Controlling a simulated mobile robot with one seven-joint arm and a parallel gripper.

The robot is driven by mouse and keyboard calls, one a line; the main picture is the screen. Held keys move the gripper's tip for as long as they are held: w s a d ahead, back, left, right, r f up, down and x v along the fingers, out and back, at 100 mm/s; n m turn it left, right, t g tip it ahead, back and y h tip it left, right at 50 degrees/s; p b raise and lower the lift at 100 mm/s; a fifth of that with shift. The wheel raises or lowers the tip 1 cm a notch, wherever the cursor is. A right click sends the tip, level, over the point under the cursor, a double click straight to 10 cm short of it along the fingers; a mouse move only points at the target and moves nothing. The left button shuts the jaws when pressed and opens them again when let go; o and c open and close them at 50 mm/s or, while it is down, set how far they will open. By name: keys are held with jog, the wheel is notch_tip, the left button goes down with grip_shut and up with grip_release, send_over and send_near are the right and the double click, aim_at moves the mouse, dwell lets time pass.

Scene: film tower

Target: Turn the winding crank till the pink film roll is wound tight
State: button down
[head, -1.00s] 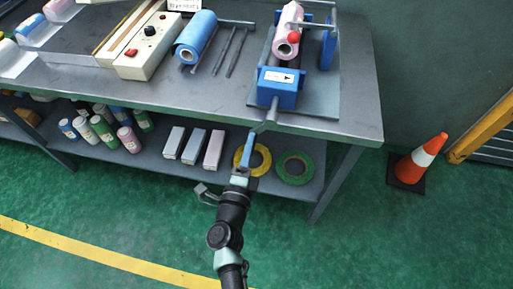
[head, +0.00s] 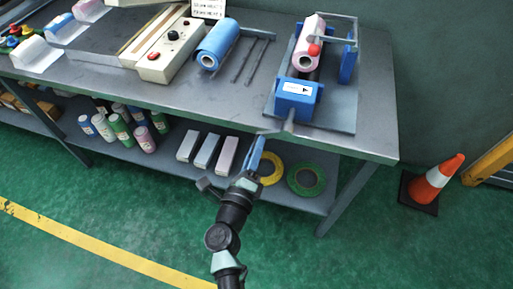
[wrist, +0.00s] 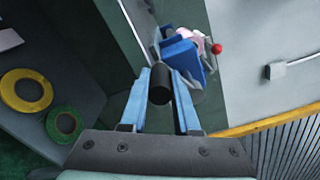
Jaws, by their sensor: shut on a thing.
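The pink film roll (head: 309,56) sits on the blue winder (head: 297,98) near the bench's right end. It is partly visible in the wrist view (wrist: 189,35), with a red knob (wrist: 216,49) beside it. The winder's grey shaft (head: 290,125) reaches past the bench's front edge to the crank arm (head: 270,132). My gripper (head: 260,143) is at the crank's outer end, just in front of the bench. In the wrist view my gripper (wrist: 161,82) has its blue fingers on both sides of the black crank handle (wrist: 160,90), shut on it. How tightly the film is wound cannot be told.
A blue roll (head: 217,45) and a control box (head: 165,50) stand left of the winder. Bottles, boxes and yellow (head: 270,168) and green (head: 306,180) tape rings fill the lower shelf (head: 300,202). An orange cone (head: 436,180) stands right. The front floor is open.

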jog(key=shift+a+r, duration=0.15)
jog(key=shift+r, duration=0.05)
jog(key=c, duration=0.7)
grip_release()
jog(key=shift+f, duration=0.1)
jog(key=shift+o, duration=0.2)
jog(key=v, duration=1.3)
jog(key=w+a+r+n+t+y+p, duration=0.1)
jog(key=w+r+n+t+y, duration=0.15)
jog(key=r+n, duration=0.7)
jog(key=w+a+r+n+t+y+p, duration=0.1)
jog(key=w+r+n+t+y+p, duration=0.2)
jog(key=r, duration=1.4)
jog(key=w+a+r+n+t+y, duration=0.2)
jog(key=r+n+y, duration=0.2)
jog(key=r, duration=0.9)
jog(key=s+d+r+n+h+p, duration=0.1)
jog(key=s+d+r+n, duration=0.1)
jog(key=r, duration=0.7)
jog(key=s+d+r+n+t+h+p, duration=0.1)
jog(key=s+d+r+n+h, duration=0.1)
jog(key=r, duration=0.7)
jog(key=s+d+r+n+t+h+p, duration=0.1)
jog(key=s+d+r+n, duration=0.3)
jog(key=r, duration=0.4)
jog(key=shift+s+r+n+p, duration=0.4)
jog(key=shift+s+n+p, duration=0.25)
jog(key=shift+n, duration=0.6)
